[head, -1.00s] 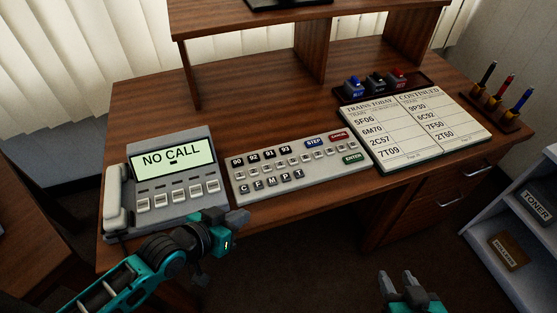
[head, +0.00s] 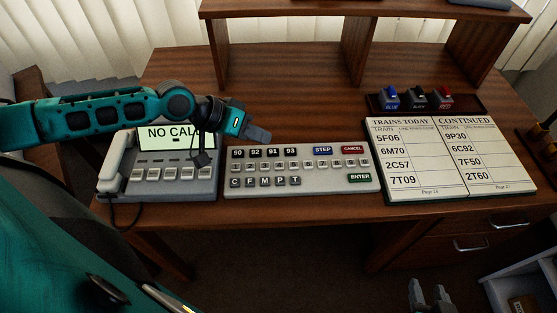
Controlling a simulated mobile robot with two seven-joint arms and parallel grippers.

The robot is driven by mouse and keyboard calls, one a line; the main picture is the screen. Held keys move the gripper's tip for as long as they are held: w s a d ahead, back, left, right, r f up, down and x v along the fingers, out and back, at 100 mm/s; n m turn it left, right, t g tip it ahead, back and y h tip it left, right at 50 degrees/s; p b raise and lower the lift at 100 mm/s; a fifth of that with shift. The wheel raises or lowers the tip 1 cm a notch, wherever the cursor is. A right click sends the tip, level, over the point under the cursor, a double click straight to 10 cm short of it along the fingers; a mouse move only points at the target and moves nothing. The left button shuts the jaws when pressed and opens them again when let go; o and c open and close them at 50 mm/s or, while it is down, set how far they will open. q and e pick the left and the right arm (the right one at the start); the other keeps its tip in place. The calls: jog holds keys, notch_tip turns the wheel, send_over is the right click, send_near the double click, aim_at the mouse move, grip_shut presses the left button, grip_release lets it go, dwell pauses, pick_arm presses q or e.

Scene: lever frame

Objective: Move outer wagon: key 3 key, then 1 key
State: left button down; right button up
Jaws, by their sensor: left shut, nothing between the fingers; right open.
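The grey key panel (head: 300,182) lies on the desk in the head view. It has a top row of dark keys marked 90 to 93, a row of small keys (head: 264,165) below, and a row of letter keys (head: 265,182). The labels on the small keys are too small to read, so I cannot pick out the 3 key or the 1 key. My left gripper (head: 262,135) is shut and empty, just above and behind the panel's left part, apart from the keys. My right gripper (head: 430,293) is open and empty at the bottom edge, in front of the desk.
A phone unit (head: 172,189) reading "NO CALL" stands left of the panel, partly hidden by my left arm. An open train book (head: 452,160) lies to the right, with blue, black and red stampers (head: 417,98) behind it. A wooden shelf (head: 360,10) stands at the back.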

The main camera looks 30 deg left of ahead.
pick_arm(q)
jog(key=shift+w+a+r, duration=0.25)
jog(key=shift+r, duration=0.1)
pick_arm(e)
jog(key=shift+w+d, duration=0.25)
pick_arm(q)
jog(key=shift+f, duration=0.15)
jog(key=b, duration=0.6)
send_over(261, 166)
notch_tip(261, 166, down, 7)
jog(key=shift+r, duration=0.1)
jog(key=shift+f+b, duration=0.35)
jog(key=shift+f, duration=0.5)
pick_arm(e)
notch_tip(261, 166, down, 7)
jog(key=shift+a+r, duration=0.15)
